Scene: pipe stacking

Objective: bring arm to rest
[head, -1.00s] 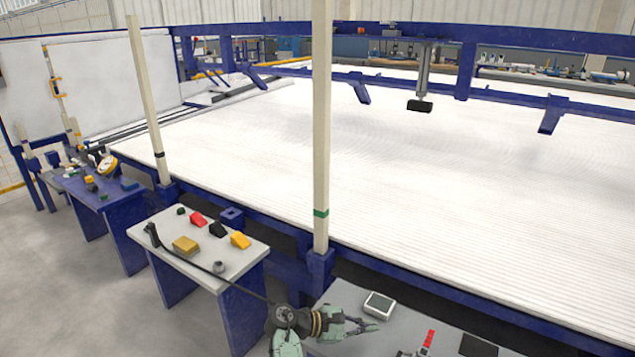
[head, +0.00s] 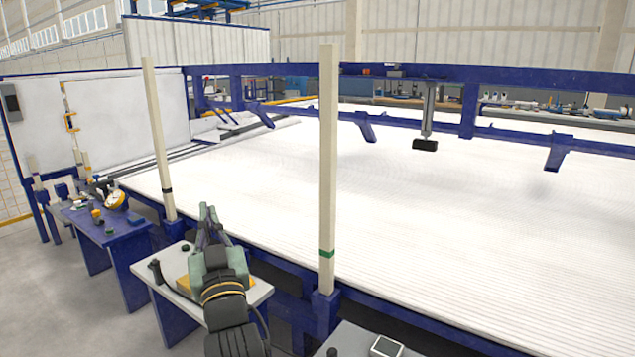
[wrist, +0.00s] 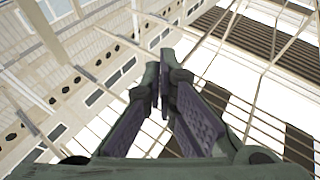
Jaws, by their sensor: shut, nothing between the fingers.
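My gripper (head: 208,212) is raised in the head view, in front of the white table (head: 262,292), pointing up and away. Its dark fingers are together with nothing between them. In the wrist view my gripper (wrist: 162,88) shows its two fingers closed at the tips, with the roof and upper wall of the hall behind them. My arm hides most of the things on the white table; part of a yellow block (head: 184,284) shows beside it.
A large white ribbed bed (head: 440,230) in a blue frame fills the right. Two pale posts (head: 328,170) and (head: 160,140) stand along its near edge. A blue table (head: 95,232) with small items is at left. A grey table (head: 350,340) with a white device is at the bottom.

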